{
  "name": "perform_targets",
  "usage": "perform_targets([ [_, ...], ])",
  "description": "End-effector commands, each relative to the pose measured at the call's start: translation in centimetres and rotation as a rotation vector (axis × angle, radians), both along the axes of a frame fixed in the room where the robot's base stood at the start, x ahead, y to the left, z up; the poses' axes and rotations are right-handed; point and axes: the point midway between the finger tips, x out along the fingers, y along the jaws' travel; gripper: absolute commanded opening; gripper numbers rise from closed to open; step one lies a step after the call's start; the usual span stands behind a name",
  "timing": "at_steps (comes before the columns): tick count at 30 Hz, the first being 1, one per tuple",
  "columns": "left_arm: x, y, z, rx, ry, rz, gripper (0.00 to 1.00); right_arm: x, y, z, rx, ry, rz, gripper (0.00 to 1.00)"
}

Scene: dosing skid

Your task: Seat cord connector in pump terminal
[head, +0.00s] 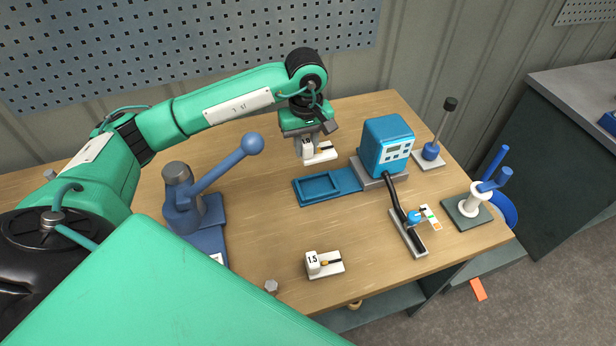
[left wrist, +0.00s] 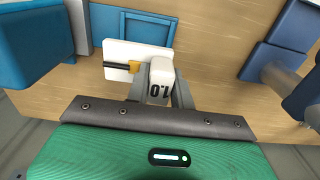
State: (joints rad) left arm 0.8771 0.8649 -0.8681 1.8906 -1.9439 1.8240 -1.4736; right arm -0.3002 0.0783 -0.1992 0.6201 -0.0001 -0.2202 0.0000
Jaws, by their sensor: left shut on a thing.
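My left gripper (head: 306,139) is shut on a white block marked 1.0 (left wrist: 160,80), which is part of a white plate (head: 322,153) with a yellow and black piece. It hangs over or near the table behind the blue tray; I cannot tell its height. The blue pump (head: 388,140) stands right of it on a grey base. I cannot clearly make out the connector's end or the terminal. My right gripper is not in view.
A blue tray (head: 298,197) lies left of the pump. A blue lever press (head: 184,205) stands left. A similar white plate marked 1.5 (head: 327,270) lies near the front edge. Stands with a black-knobbed rod (head: 431,151) and a white spool (head: 470,198) are right.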

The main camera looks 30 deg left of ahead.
Motion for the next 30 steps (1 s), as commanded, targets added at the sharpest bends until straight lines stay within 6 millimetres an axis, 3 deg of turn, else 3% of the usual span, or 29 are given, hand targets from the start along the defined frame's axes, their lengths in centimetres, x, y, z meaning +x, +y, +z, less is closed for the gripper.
perform_targets([
  [3, -0.1, 0.0, -3.0, 0.000, 0.006, 0.000, 0.00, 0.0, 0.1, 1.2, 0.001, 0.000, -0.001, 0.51],
  [9, -0.1, -0.1, -7.2, -0.001, 0.002, -0.002, 0.00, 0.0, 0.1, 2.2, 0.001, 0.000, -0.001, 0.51],
  [17, 0.0, -0.1, -9.2, -0.001, 0.001, -0.003, 0.00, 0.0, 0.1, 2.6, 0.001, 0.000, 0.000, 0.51],
  [24, -0.1, -0.1, -12.5, -0.001, 0.001, -0.003, 0.00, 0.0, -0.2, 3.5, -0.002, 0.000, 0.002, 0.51],
  [30, 0.0, -0.1, -12.8, -0.001, -0.002, -0.003, 0.00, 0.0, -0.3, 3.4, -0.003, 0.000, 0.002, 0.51],
])
